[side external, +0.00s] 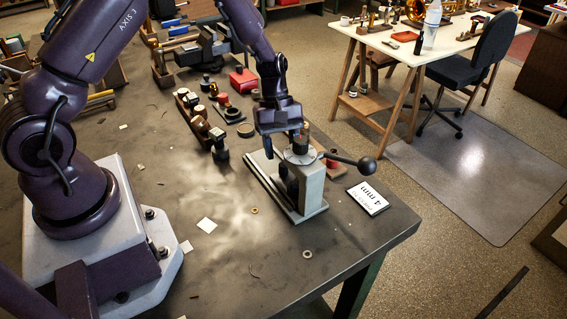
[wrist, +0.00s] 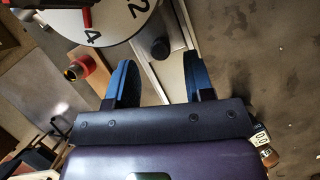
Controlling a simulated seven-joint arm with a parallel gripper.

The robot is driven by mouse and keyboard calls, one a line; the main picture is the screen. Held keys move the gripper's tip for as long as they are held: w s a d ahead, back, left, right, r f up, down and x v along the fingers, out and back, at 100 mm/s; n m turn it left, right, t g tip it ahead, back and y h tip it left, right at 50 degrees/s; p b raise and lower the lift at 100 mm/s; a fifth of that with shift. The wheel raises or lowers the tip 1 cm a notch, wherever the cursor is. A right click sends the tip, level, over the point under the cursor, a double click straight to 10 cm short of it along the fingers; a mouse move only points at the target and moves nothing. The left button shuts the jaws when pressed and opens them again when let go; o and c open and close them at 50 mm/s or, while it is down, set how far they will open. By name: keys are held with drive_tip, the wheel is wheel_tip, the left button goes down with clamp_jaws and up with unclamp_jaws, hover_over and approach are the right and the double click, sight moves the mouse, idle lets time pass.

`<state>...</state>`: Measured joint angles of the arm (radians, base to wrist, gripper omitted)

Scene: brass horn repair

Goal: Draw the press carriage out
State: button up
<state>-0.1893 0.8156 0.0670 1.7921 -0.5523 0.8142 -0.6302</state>
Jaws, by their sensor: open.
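The press stands near the table's front right corner in the side external view, with a pale grey body (side external: 312,190), a round top plate and a lever ending in a dark ball (side external: 367,165). Its base plate (side external: 262,185) extends to the left. In the wrist view, a white numbered dial (wrist: 110,18) is at the top. A dark round knob (wrist: 160,48) shows over a pale metal strip. My gripper (side external: 282,140) is open above the press's left side. Its blue fingers (wrist: 160,75) are on either side of the knob in the picture; contact cannot be told. The carriage is partly hidden.
A white card marked 4 mm (side external: 367,197) lies right of the press. A wooden rack (side external: 200,122) with several small parts stands to the left. A red box (side external: 243,80) is behind. Small washers (side external: 307,254) and scraps lie on the otherwise clear table front.

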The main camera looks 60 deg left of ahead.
sight(292, 182)
drive_tip(key=shift+x, duration=2.1)
drive_tip(key=shift+a, duration=0.1)
clamp_jaws()
